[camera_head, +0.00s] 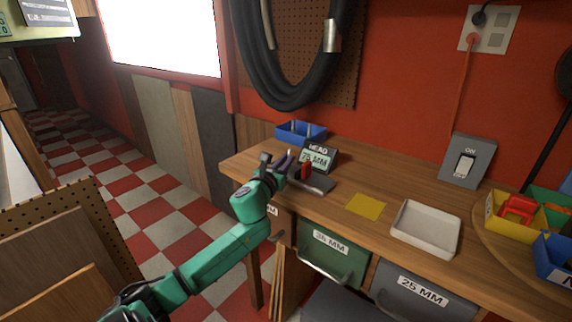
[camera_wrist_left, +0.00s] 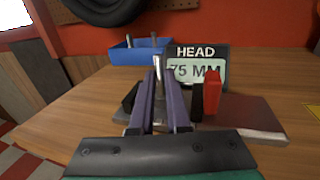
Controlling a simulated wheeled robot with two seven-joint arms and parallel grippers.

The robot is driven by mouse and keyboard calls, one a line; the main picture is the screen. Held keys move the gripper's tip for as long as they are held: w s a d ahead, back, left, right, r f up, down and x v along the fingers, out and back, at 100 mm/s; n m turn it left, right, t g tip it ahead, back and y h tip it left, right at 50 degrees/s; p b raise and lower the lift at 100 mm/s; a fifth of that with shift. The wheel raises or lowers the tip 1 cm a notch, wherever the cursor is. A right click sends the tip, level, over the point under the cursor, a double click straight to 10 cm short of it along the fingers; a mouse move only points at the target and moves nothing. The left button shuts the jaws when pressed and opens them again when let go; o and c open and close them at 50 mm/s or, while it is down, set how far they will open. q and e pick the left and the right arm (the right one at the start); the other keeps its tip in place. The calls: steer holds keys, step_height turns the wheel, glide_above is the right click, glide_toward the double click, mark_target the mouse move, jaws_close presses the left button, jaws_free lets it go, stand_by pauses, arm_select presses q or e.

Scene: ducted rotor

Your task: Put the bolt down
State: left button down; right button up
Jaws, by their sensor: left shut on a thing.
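My left gripper (camera_head: 286,164) is over the back left part of the workbench. In the left wrist view its two purple-grey fingers (camera_wrist_left: 159,88) are shut on a silver bolt (camera_wrist_left: 158,66), whose upper part sticks up between the fingertips, roughly upright. The bolt's lower end is hidden by the fingers. A grey metal plate (camera_wrist_left: 248,113) with a red block (camera_wrist_left: 211,92) and dark upright pieces lies right around the fingers. I cannot tell whether the bolt touches it. My right gripper is not in view.
A "HEAD 75 MM" sign (camera_head: 319,157) stands just behind the plate. A blue bin (camera_head: 301,140) with bolts in it stands at the back edge. A yellow square (camera_head: 366,205) and an off-white tray (camera_head: 425,249) lie to the right. Labelled drawers (camera_head: 328,262) are below the top.

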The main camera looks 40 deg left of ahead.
arm_select(q)
steer(key=shift+w, duration=0.1)
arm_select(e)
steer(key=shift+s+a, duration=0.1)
arm_select(q)
steer(key=shift+f, duration=0.1)
steer(key=c, duration=0.9)
jaws_free()
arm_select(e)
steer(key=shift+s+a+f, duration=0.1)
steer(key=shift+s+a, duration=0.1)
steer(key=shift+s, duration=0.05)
arm_select(q)
steer(key=v, duration=1.2)
steer(key=shift+r, duration=0.2)
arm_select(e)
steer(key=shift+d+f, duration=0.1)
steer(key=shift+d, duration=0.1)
